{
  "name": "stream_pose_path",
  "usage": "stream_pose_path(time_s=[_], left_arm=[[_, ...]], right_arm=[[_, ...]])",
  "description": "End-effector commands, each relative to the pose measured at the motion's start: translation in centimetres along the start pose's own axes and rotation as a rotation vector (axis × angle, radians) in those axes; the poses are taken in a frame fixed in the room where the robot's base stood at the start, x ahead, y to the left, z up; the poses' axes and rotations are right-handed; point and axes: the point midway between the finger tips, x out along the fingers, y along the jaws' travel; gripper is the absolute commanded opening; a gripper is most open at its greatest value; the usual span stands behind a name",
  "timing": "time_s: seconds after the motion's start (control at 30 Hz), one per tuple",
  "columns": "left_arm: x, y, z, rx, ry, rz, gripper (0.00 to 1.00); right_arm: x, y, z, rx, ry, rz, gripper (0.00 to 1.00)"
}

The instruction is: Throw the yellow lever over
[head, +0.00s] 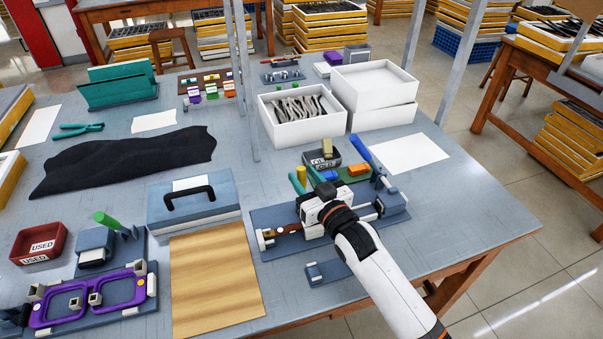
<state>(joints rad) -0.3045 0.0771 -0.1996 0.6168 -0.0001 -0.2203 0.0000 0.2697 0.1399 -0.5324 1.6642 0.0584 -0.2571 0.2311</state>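The yellow lever (297,183) stands up tilted at the back left of the blue-grey fixture (262,216), on the right half of the table. A green lever (315,172) leans just right of it, and a blue lever (360,153) rises at the fixture's back right. My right arm comes in from the lower right, and my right gripper (318,198) is over the middle of the fixture, close in front of the yellow lever. Its body hides its fingertips, so I cannot tell whether it touches the lever or is open.
A grey labelled bin (322,163) stands behind the levers. An orange block (358,170) and a green piece sit right of them. White boxes (295,130) stand farther back. A blue case (193,207) and wooden board (215,280) lie left; purple frames (88,300) lie far left.

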Motion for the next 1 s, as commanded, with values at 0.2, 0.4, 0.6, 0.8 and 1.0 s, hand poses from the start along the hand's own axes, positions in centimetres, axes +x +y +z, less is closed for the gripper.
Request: stream_pose_path(time_s=[0.2, 0.4, 0.6, 0.8, 1.0], left_arm=[[0.1, 0.1, 0.5, 0.001, -0.007, 0.001, 0.41], [0.1, 0.1, 0.6, 0.001, -0.009, 0.001, 0.41], [0.1, 0.2, 0.6, 0.002, -0.009, 0.002, 0.41], [0.1, 0.3, 0.6, 0.002, -0.009, 0.003, 0.41], [-0.2, 0.3, 0.6, 0.002, -0.009, 0.004, 0.41]], right_arm=[[1.8, 0.0, 0.0, 0.0, -0.001, 0.0, 0.39], [1.9, 0.0, 0.0, 0.0, -0.001, 0.001, 0.39], [1.9, 0.0, 0.0, 0.0, 0.0, 0.0, 0.21], [1.9, 0.0, 0.0, 0.0, 0.0, 0.0, 0.0], [1.9, 0.0, 0.1, 0.001, 0.005, 0.0, 0.0]])
